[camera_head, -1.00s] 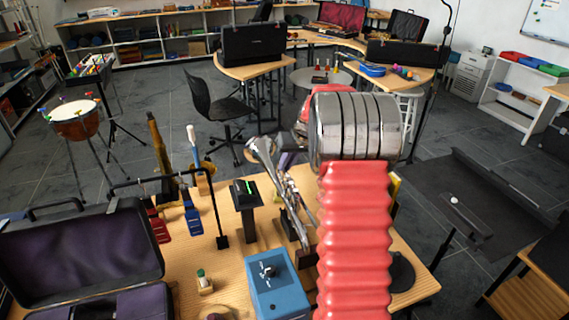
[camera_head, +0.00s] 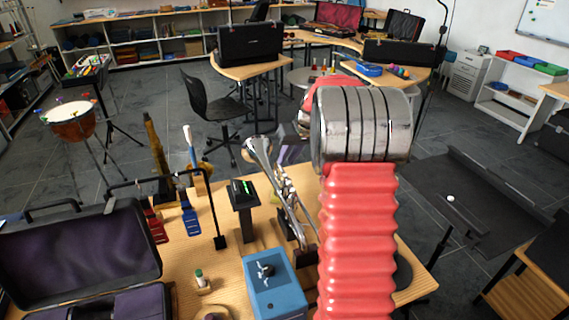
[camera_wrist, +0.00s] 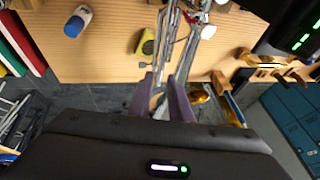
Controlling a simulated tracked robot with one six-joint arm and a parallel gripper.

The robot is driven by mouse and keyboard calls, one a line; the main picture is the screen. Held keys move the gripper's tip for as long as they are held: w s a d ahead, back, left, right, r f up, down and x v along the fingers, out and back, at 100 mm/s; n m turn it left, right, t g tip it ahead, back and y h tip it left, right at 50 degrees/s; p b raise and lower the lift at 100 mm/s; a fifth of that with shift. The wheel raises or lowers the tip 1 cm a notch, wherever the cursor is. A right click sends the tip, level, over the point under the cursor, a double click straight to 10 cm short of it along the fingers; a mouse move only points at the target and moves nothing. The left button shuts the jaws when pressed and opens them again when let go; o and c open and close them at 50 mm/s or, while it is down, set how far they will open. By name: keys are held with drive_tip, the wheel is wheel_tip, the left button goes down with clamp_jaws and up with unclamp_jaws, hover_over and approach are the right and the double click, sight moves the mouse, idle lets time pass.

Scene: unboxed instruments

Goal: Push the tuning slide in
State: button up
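A silver trumpet (camera_head: 287,190) is held at a slant on the wooden table, its bell at the upper left in the head view. In the wrist view its silver tubes (camera_wrist: 186,38) run down from the top edge to my gripper (camera_wrist: 164,80). My gripper's two purple-grey fingers stand apart, with a gap between them at the lower end of the tubing. A small pale curved piece shows in the gap, perhaps the tuning slide; I cannot tell whether the fingers touch it. In the head view my red arm hides part of the trumpet's right side.
A black device with green lights (camera_head: 243,192) stands left of the trumpet. A blue box (camera_head: 274,290) is in front. An open case (camera_head: 75,250) lies at left. In the wrist view, a blue-and-white object (camera_wrist: 77,22) and a yellow object (camera_wrist: 147,43) lie on the table.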

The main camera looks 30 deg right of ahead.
drive_tip(key=v, duration=0.9)
drive_tip(key=shift+s+r, duration=0.15)
drive_tip(key=shift+r, duration=0.25)
drive_tip(key=s+f+m+g, duration=0.1)
drive_tip(key=s+f+m, duration=0.1)
drive_tip(key=s+f, duration=0.15)
drive_tip(key=s+a+r+n, duration=0.2)
drive_tip(key=s+a, duration=1)
drive_tip(key=a, duration=0.4)
drive_tip(key=s+a+r+n+t+h, duration=0.1)
drive_tip(key=s+a+r+n, duration=0.1)
drive_tip(key=s+a, duration=1)
drive_tip(key=a+n, duration=0.1)
drive_tip(key=a, duration=0.4)
drive_tip(key=shift+s+t, duration=0.3)
